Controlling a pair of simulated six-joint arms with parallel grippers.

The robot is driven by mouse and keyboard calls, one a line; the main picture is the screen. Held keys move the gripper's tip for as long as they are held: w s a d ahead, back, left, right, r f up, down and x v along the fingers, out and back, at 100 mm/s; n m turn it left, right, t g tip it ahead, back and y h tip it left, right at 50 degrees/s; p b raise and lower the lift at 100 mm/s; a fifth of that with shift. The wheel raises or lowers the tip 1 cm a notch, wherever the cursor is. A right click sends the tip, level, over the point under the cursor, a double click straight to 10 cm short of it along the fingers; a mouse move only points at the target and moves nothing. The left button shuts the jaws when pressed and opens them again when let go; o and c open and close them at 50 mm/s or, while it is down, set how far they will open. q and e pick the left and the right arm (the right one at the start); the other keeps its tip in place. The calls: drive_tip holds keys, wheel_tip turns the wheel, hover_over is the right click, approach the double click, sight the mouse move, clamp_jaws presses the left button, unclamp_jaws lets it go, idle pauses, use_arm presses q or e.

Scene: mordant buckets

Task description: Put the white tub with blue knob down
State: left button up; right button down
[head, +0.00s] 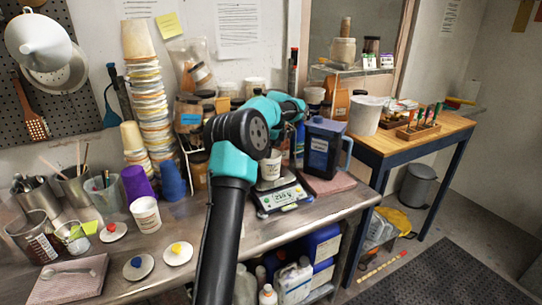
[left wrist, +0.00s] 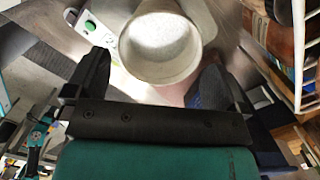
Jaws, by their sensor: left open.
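A small open white tub (head: 270,165) with dark markings stands upright on the scale (head: 282,198) at mid bench. In the left wrist view the open tub (left wrist: 160,45) shows pale contents and no knob. A flat white lid with a blue knob (head: 138,265) lies apart on the bench at the front left. My left gripper (left wrist: 160,82) is open, its two fingers either side of the tub's near rim. I cannot tell whether they touch it. In the head view the fingers are mostly hidden behind my arm and the tub. My right gripper is out of view.
Lids with red (head: 112,231) and yellow (head: 178,252) knobs lie at the left, near another white tub (head: 146,214). A blue jug (head: 322,148) stands right of the scale. Jars and a wire rack crowd behind. Bare bench shows in front of the scale.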

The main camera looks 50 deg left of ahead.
use_arm(q)
wheel_tip(320, 180, up, 8)
drive_tip(key=shift+w+d, duration=0.15)
drive_tip(key=shift+d, duration=0.3)
drive_tip(key=shift+f, duration=0.2)
drive_tip(key=w+d+f+n+h, duration=0.2)
drive_tip(key=d+f, duration=0.6)
drive_tip(key=d, duration=0.4)
drive_tip(key=w+d+f+n+h, duration=0.1)
drive_tip(key=d+f+n+h, duration=0.1)
drive_tip(key=d+f, duration=0.8)
drive_tip(key=w+d+f+n+h, duration=0.1)
drive_tip(key=w+d+f+h, duration=0.15)
drive_tip(key=d+f, duration=0.85)
drive_tip(key=s+d+f+n, duration=0.25)
drive_tip(key=s+d, duration=0.25)
drive_tip(key=d, duration=0.4)
drive_tip(key=s+f+n, duration=0.2)
drive_tip(key=s+f, duration=0.3)
drive_tip(key=s, duration=0.3)
drive_tip(key=s+d+f+n+t+y, duration=0.1)
drive_tip(key=s+f+n, duration=0.2)
drive_tip(key=s, duration=0.6)
drive_tip(key=s+d+f+n, duration=0.1)
drive_tip(key=s+f+n, duration=0.1)
drive_tip(key=s+f, duration=0.5)
drive_tip(key=shift+s+f, duration=0.3)
drive_tip(key=shift+s, duration=0.35)
